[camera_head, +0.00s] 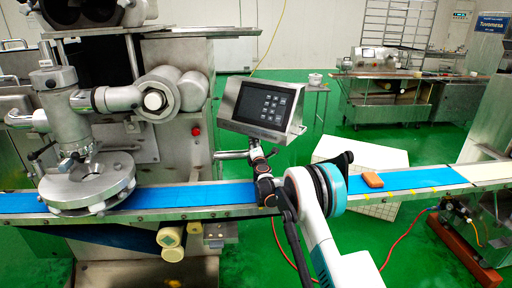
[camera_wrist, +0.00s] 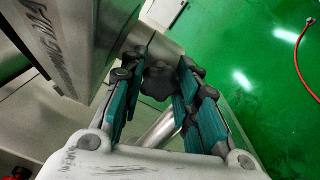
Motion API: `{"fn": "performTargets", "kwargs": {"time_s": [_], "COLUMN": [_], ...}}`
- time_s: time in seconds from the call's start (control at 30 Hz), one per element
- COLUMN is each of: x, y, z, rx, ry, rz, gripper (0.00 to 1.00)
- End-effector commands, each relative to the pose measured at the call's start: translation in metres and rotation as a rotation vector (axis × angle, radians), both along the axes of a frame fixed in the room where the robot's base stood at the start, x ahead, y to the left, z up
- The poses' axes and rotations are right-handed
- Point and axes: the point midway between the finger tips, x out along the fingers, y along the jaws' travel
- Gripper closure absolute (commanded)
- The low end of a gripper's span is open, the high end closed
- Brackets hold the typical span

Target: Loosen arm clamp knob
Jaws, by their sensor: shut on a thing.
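The arm clamp knob (camera_wrist: 158,82) is a dark, lobed knob in the wrist view, below the tilted control panel housing (camera_wrist: 75,45). My gripper (camera_wrist: 163,72) has its teal-lined fingers on either side of the knob and is shut on it. In the head view my gripper (camera_head: 259,160) is at the metal support arm (camera_head: 231,154) under the control panel (camera_head: 264,106), above the blue belt. The knob cannot be made out clearly there, as my gripper covers that spot. A pale metal rod (camera_wrist: 160,128) shows behind the fingers in the wrist view.
The blue conveyor belt (camera_head: 200,196) runs beneath my gripper. The round metal machine head (camera_head: 88,182) stands at the left. A red hose (camera_head: 408,233) hangs at the right, over open green floor.

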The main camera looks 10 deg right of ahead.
Motion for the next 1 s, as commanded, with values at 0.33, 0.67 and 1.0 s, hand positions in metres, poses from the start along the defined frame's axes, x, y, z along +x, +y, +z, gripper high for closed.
{"fn": "performTargets", "kwargs": {"time_s": [0.33,0.67,1.0], "x": [-0.0005,-0.0006,-0.0007], "y": [0.0013,0.0012,0.0012], "z": [-0.0012,-0.0015,-0.0018], "rx": [-0.329,-0.626,-0.835], "ry": [0.000,0.000,0.000], "rz": [0.002,0.002,0.001], "gripper": [0.95,0.95,0.95]}}
